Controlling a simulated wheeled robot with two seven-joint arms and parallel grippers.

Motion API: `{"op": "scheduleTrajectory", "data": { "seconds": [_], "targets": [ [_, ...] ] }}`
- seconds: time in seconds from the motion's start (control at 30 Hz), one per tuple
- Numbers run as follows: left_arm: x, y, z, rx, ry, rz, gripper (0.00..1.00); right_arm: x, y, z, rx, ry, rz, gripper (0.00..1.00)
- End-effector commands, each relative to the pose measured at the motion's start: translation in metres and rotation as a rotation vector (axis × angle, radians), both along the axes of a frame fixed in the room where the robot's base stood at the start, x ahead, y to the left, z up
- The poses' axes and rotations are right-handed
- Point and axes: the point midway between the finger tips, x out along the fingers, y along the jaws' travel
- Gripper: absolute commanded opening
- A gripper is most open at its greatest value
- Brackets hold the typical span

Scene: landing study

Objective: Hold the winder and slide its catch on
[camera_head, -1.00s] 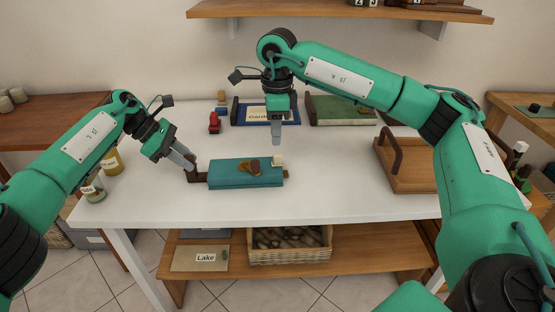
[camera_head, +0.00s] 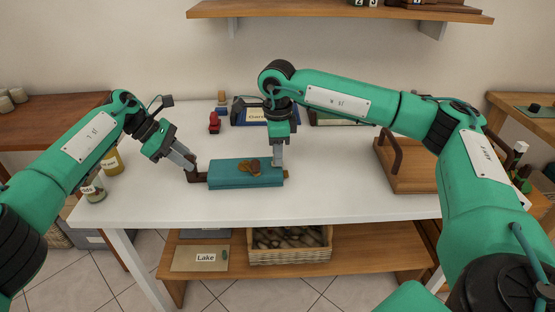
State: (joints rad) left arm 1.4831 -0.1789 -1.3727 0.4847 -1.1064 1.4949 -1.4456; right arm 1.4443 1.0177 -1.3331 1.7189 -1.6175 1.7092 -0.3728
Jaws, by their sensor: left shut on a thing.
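The winder (camera_head: 232,179) is a teal block lying on the white table, with a dark brown handle at its left end and a brown and gold piece (camera_head: 249,167) on top. My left gripper (camera_head: 191,168) is shut on the brown handle. My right gripper (camera_head: 278,163) points down at the winder's right end, where the small cream catch was seen earlier. Its fingers now hide the catch, and I cannot tell whether they are open, shut or touching it. A small brown end (camera_head: 286,175) sticks out on the right.
A wooden tray (camera_head: 405,182) with dark handles stands at the right. A red object (camera_head: 214,123) and a blue-edged sign (camera_head: 249,117) stand at the back. Jars (camera_head: 93,188) stand at the left edge. The table's front is clear.

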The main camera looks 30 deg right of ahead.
Motion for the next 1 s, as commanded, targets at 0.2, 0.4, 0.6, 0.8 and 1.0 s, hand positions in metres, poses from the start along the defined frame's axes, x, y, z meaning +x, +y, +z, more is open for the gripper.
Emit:
{"op": "scheduleTrajectory", "data": {
  "seconds": [0.2,0.4,0.6,0.8,1.0],
  "targets": [
    [0.000,0.000,0.000,0.000,0.000,0.000,0.00,0.000,0.000,0.000,0.000,0.000,0.000,0.18],
    [0.000,0.000,0.000,0.000,0.000,0.000,0.00,0.000,0.000,0.000,0.000,0.000,0.000,0.00],
    [0.000,0.000,0.000,0.000,0.000,0.000,0.00,0.002,0.003,0.000,0.001,0.000,0.000,0.00],
    [0.000,-0.001,0.000,0.000,0.000,-0.001,0.00,0.006,0.011,0.000,0.000,-0.001,0.001,0.00],
    [-0.001,-0.001,0.000,0.000,0.000,-0.001,0.00,0.007,0.012,0.000,0.000,-0.001,0.001,0.00]
  ]
}}
